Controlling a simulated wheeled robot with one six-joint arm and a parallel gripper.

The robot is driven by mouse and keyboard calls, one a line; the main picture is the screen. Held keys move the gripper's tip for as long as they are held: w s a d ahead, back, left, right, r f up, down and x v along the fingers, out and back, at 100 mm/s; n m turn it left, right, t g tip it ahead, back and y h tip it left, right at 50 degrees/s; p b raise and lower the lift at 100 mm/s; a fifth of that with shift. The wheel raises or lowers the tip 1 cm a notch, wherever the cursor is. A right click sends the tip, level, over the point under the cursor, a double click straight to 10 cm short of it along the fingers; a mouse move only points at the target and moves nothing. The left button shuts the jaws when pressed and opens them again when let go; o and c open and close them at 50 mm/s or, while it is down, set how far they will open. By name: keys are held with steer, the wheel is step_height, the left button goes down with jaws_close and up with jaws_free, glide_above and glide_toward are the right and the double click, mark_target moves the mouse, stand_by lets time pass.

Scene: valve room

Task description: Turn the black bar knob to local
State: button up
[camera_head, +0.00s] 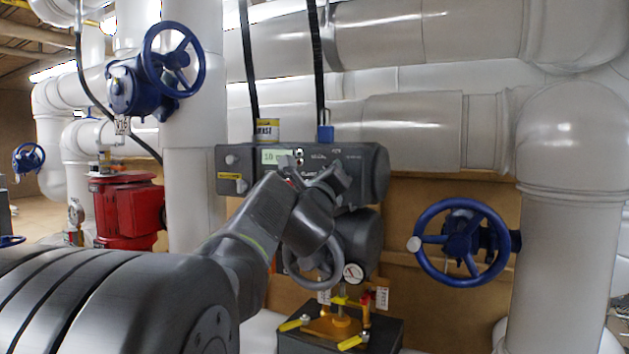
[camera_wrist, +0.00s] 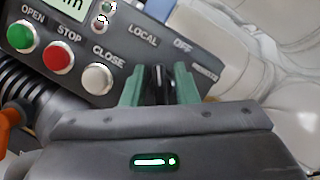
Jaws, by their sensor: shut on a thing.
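The black bar knob (camera_wrist: 159,78) sits on the dark control panel in the wrist view, below the words LOCAL and OFF. My gripper (camera_wrist: 160,88) is shut on it, one green finger on each side. The visible bar runs roughly up the picture, toward the gap between the two words; its pointer end is not clear. In the head view my gripper (camera_head: 322,180) is in front of the grey actuator box (camera_head: 375,172), and I cannot make out the knob there.
Green (camera_wrist: 20,34), red (camera_wrist: 57,55) and white (camera_wrist: 97,78) buttons sit left of the knob, under a lit display (camera_wrist: 68,8). A grey handwheel (camera_head: 328,268) is below the box. Blue handwheels (camera_head: 462,242) and (camera_head: 174,60) stand to either side among white pipes.

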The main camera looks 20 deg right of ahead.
steer(key=n+y, duration=0.1)
steer(key=n, duration=0.2)
steer(key=n+y+p, duration=0.1)
steer(key=n, duration=0.1)
steer(key=shift+f+n+y, duration=0.1)
steer(key=shift+n+y, duration=0.2)
steer(key=shift+n, duration=0.1)
steer(key=shift+f, duration=0.1)
steer(key=shift+w, duration=0.1)
steer(key=o, duration=0.6)
steer(key=shift+o, duration=0.2)
steer(key=v, duration=1.4)
steer(key=shift+w+d, duration=0.1)
steer(key=shift+d, duration=0.05)
steer(key=x, duration=1.3)
steer(key=shift+w+d, duration=0.1)
steer(key=shift+w, duration=0.25)
steer(key=shift+s, duration=0.15)
